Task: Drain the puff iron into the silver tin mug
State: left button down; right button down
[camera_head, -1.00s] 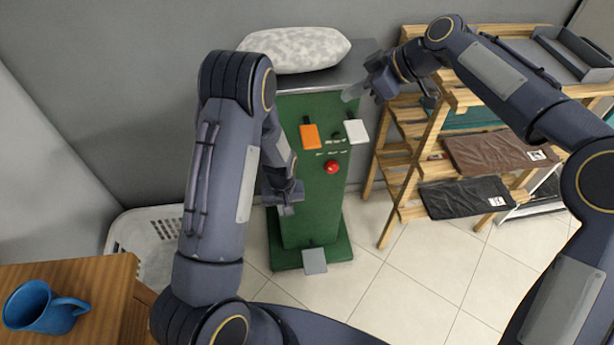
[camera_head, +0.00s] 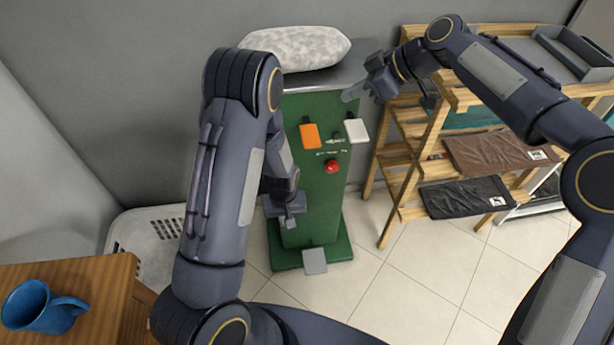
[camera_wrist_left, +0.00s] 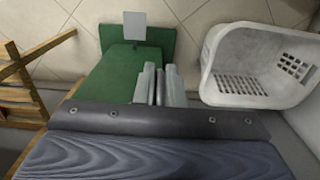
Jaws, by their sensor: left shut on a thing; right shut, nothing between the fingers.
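The puff iron is a green cabinet (camera_head: 325,185) with a grey top and a pale speckled pad (camera_head: 296,49). Its front has an orange plate, a white plate and a red knob (camera_head: 332,166). My left gripper (camera_head: 290,218) is low at the cabinet's left front. In the left wrist view its pale fingers (camera_wrist_left: 159,85) are close together beside the green cabinet (camera_wrist_left: 110,75), on a narrow darker thing I cannot identify. My right gripper (camera_head: 360,92) is shut and empty by the cabinet top's right front corner. No silver tin mug is visible.
A white basket (camera_head: 150,235) is on the floor left of the cabinet. A wooden shelf (camera_head: 425,150) with folded cloths stands right. Tiled floor in front is clear.

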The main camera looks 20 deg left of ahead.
pick_arm(q)
jog(key=s+d, duration=0.3)
jog(key=s, duration=0.2)
jog(key=shift+s+d+f+b, duration=0.2)
jog(key=shift+s+f+b, duration=0.1)
jog(key=shift+f+b, duration=0.1)
pick_arm(e)
jog(key=shift+f, duration=0.45)
dwell(0.3)
